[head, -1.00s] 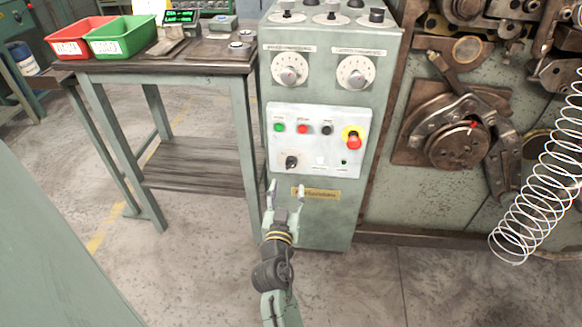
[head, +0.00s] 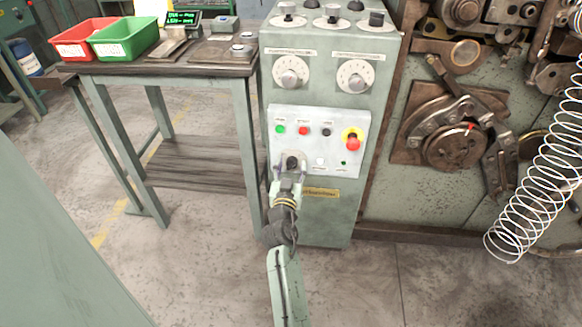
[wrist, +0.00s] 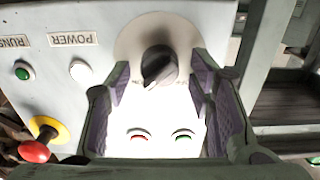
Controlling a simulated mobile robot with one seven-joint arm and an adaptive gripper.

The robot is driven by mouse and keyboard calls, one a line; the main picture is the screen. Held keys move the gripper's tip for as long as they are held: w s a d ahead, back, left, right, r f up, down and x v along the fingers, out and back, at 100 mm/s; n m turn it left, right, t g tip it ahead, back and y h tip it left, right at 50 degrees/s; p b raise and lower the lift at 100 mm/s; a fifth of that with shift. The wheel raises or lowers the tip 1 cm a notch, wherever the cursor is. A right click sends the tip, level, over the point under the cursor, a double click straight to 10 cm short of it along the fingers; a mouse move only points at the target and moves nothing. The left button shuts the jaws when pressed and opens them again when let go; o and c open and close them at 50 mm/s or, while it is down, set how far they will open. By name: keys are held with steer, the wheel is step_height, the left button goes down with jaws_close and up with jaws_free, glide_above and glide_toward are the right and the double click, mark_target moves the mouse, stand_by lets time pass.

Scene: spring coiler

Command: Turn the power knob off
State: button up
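The power knob (head: 291,162) is a small black rotary knob at the lower left of the white control panel (head: 338,120) on the green cabinet. In the wrist view the black knob (wrist: 158,66) sits on a grey round plate, with a pale pointer edge on it. My gripper (head: 290,172) is at the panel with its fingers on either side of the knob. In the wrist view my gripper (wrist: 160,88) is open, and gaps show between both purple-grey finger pads and the knob. The lettering by the knob is too small to read.
A red emergency button (head: 352,143) on a yellow ring is at the panel's right. Green (head: 280,129) and red (head: 303,131) buttons are above the knob. A table (head: 160,68) with red and green bins stands left. A coiled spring (head: 545,170) hangs at right.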

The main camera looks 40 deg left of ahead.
steer(key=c, duration=1)
steer(key=shift+n, duration=0.3)
steer(key=n, duration=0.3)
steer(key=shift+n, duration=0.3)
steer(key=n, duration=0.4)
steer(key=shift+a+n, duration=0.1)
steer(key=shift+n, duration=0.2)
steer(key=n+p, duration=0.1)
steer(key=n, duration=0.3)
steer(key=shift+s+n+p, duration=0.1)
steer(key=shift+n+p, duration=0.2)
steer(key=shift+p, duration=0.05)
steer(key=shift+a+f+n+p, duration=0.15)
steer(key=shift+n+p, duration=0.5)
steer(key=shift+n, duration=1.55)
steer(key=shift+f, duration=0.1)
